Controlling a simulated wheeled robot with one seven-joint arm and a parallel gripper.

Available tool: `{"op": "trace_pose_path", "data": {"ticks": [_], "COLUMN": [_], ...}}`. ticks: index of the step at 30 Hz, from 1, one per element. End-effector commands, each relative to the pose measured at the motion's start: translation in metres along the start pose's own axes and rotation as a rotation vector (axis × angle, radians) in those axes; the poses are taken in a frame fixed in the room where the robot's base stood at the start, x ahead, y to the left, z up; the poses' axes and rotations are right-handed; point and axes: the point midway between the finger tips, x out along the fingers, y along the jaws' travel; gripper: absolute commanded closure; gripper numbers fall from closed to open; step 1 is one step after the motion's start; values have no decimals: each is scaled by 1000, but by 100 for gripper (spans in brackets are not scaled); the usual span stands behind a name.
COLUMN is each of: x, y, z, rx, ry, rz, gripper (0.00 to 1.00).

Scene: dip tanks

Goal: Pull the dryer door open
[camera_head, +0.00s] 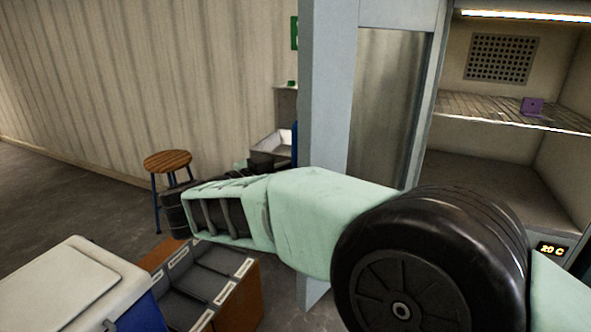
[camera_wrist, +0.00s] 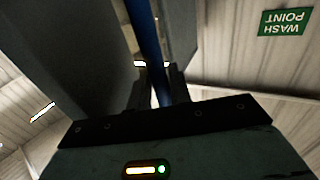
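The dryer (camera_head: 560,165) stands at the right in the head view with its inside open to view. Its door (camera_head: 333,110), a grey-blue frame with a glass pane, stands swung out to the left of the opening. In the wrist view the blue door handle (camera_wrist: 148,45) runs down between the two dark fingers of my gripper (camera_wrist: 157,92), which look closed around it. Exact finger contact is dark and hard to see. In the head view my arm crosses in front of the door's lower part, and the fingers cannot be made out there.
A purple part (camera_head: 532,105) sits on the dryer's wire rack (camera_head: 480,100). A cooler-like box (camera_head: 70,285) and an orange-brown divided bin (camera_head: 240,300) stand at lower left. A wooden-topped stool (camera_head: 167,161) is behind. Floor at far left is clear.

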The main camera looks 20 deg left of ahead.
Motion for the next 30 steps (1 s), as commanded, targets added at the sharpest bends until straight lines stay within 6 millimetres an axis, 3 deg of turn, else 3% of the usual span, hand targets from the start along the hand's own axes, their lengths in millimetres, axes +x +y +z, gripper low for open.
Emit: {"op": "trace_pose_path", "data": {"ticks": [13,24,30], "x": [-8,-80,-109], "y": [0,-1,0], "z": [2,3,1], "rx": [1,3,2], "ry": [-2,-2,0], "rz": [-2,-3,0], "gripper": [65,65,65]}}
